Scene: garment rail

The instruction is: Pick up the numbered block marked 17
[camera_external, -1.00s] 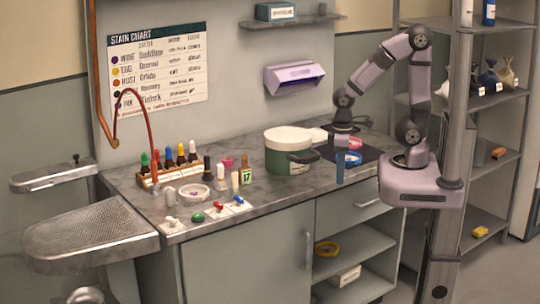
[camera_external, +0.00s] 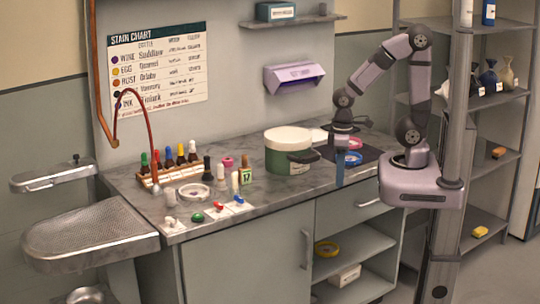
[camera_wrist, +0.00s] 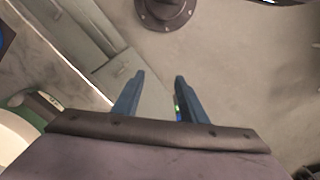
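The block marked 17 (camera_external: 246,176) stands upright on the counter, left of the green pot in the external view. It shows a pale label with a dark 17 and green around it; a brown top shows just above it. My gripper (camera_external: 343,125) is right of the pot, above the dark mat, well apart from the block. In the wrist view my gripper (camera_wrist: 156,90) has two blue-grey fingers with a clear gap between them. A small green spot shows by the right finger; I cannot tell what it is. The block is not recognizable in the wrist view.
The green pot with a white lid (camera_external: 288,135) stands between my gripper and the block. Small bottles, a glass dish (camera_external: 193,193) and a dark bottle (camera_external: 207,170) crowd the counter left of the block.

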